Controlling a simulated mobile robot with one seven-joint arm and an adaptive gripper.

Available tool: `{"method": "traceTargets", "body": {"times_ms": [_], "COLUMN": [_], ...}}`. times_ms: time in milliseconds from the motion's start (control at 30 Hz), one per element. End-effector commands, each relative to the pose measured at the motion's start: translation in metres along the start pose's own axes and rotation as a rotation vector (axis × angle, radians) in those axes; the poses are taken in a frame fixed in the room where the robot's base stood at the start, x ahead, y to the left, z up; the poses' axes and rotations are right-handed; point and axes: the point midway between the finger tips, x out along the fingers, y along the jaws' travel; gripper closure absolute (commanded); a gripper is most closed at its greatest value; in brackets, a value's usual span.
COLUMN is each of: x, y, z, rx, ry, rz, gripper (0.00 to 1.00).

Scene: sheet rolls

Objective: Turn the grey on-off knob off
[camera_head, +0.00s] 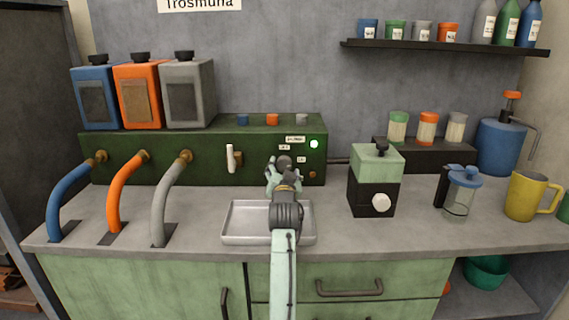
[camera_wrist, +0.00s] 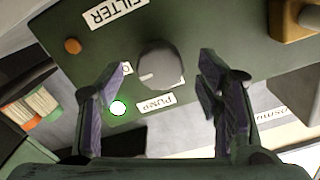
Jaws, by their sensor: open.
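The grey knob (camera_wrist: 160,62) sits on the dark green panel, between my fingertips in the wrist view, with a gap on both sides. A small pale mark shows on its lower left face. Its side labels are partly covered. The PUMP label (camera_wrist: 157,103) is beside it, and a lit green lamp (camera_wrist: 118,108) shows nearby, also in the head view (camera_head: 314,144). My gripper (camera_wrist: 161,77) is open and empty. In the head view my gripper (camera_head: 284,176) is in front of the panel and hides part of the knob area.
A white-handled lever (camera_head: 231,158) sticks out of the panel left of my gripper. A metal tray (camera_head: 234,237) lies below on the counter. A green and black grinder-like box (camera_head: 372,188) stands to the right. An orange button (camera_wrist: 72,46) and FILTER label (camera_wrist: 115,12) are near the knob.

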Motion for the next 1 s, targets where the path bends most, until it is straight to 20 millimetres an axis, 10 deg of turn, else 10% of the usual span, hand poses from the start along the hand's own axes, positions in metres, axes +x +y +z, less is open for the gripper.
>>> {"method": "traceTargets", "body": {"times_ms": [633,1000], "x": [0.036,0.036], "y": [0.000,0.000], "z": [0.000,0.000], "rx": [0.000,0.000], "ry": [0.000,0.000], "rz": [-0.001,-0.001], "gripper": [0.40,0.65]}}
